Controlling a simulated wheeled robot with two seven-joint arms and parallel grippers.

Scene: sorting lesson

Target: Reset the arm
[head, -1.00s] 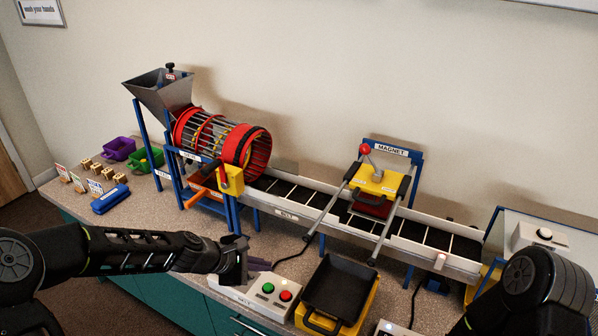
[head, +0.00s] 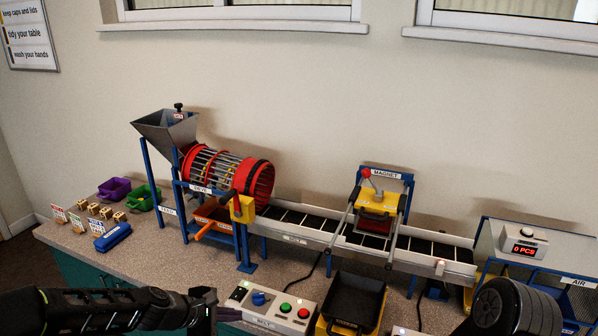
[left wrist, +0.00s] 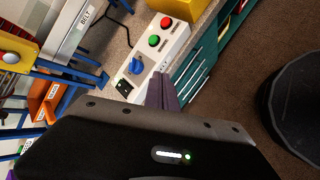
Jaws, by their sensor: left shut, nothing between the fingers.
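My left gripper (head: 222,314) is at the bottom of the head view, at the front edge of the counter beside the belt control box (head: 272,306). In the left wrist view its purple-grey fingers (left wrist: 163,92) are shut with nothing between them, and the control box (left wrist: 152,58) with its blue knob, green button and red button lies just past them. Of my right arm, only a dark rounded link (head: 500,305) shows at the lower right; its gripper is out of view.
The sorting line stands behind: hopper (head: 166,130), red drum (head: 254,179), conveyor (head: 300,225) and magnet frame (head: 387,174). A black tray (head: 355,299) stands right of the control box. Purple (head: 114,190) and green (head: 141,198) bins sit at the left.

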